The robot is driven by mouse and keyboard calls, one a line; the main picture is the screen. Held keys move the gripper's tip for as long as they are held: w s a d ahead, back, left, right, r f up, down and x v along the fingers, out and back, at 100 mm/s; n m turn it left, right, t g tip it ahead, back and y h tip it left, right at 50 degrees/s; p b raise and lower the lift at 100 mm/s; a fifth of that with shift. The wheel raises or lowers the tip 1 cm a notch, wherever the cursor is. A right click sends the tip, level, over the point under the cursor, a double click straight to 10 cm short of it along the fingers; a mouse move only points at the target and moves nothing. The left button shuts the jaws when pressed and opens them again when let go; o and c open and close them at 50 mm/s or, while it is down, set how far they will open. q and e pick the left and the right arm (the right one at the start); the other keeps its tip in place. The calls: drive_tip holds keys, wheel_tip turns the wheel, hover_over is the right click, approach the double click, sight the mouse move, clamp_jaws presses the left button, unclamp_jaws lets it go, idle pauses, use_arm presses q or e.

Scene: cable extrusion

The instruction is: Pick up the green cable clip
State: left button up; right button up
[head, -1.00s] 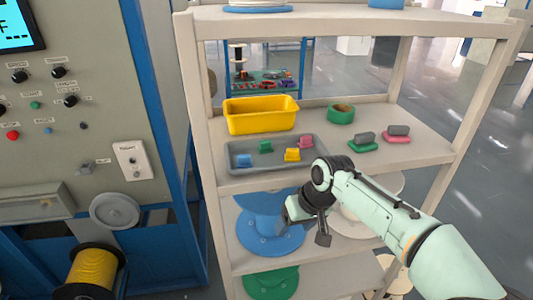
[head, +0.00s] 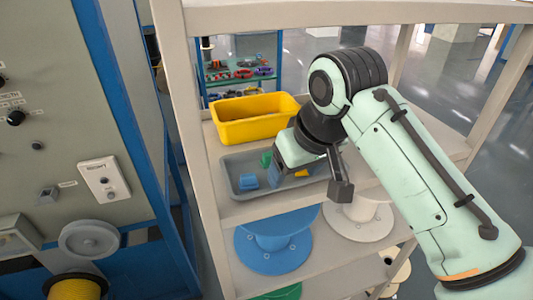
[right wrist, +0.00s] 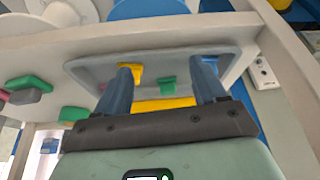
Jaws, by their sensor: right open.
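The green cable clip (head: 265,159) lies in the grey tray (head: 230,188) on the shelf, behind the blue clip (head: 248,180). In the head view my right gripper (head: 298,152) is over the tray's right part, its fingertips hidden. In the right wrist view my right gripper (right wrist: 167,68) is open and empty. The green clip (right wrist: 168,84) shows between its two fingers, apart from both. The yellow clip (right wrist: 130,72) is partly behind the left finger, the blue clip (right wrist: 210,62) behind the right one. My left gripper is not in view.
A yellow bin (head: 255,120) stands behind the tray. The shelf's front edge (head: 270,207) and upright posts (head: 187,120) surround the space. Blue (head: 272,240) and white (head: 358,218) spools sit below. More clips (right wrist: 28,85) lie outside the tray in the wrist view.

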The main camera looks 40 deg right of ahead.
sight(270, 154)
drive_tip(key=w, duration=0.2)
drive_tip(key=w+d+p, duration=0.1)
drive_tip(key=w, duration=0.2)
drive_tip(key=shift+w+p, duration=0.25)
drive_tip(key=shift+p, duration=0.05)
drive_tip(key=shift+w+d+r+p, duration=0.15)
drive_tip(key=shift+w+p, duration=0.2)
drive_tip(key=shift+w, duration=0.25)
drive_tip(key=shift+w+d+f+p, duration=0.1)
drive_tip(key=shift+w+p, duration=0.25)
drive_tip(key=shift+w, duration=0.2)
drive_tip(key=x, duration=0.1)
drive_tip(key=b+x, duration=0.1)
drive_tip(key=x, duration=0.1)
drive_tip(key=shift+w+r, duration=0.15)
drive_tip(key=shift+w, duration=0.15)
drive_tip(key=shift+f, duration=0.25)
drive_tip(key=shift+s, duration=0.2)
use_arm(q)
drive_tip(key=shift+w+r, duration=0.2)
drive_tip(key=shift+r, duration=0.4)
drive_tip(key=shift+w+r, duration=0.2)
drive_tip(key=shift+r, duration=0.35)
use_arm(e)
drive_tip(key=shift+w, duration=0.1)
drive_tip(key=shift+w, duration=0.1)
drive_tip(key=c, duration=1.1)
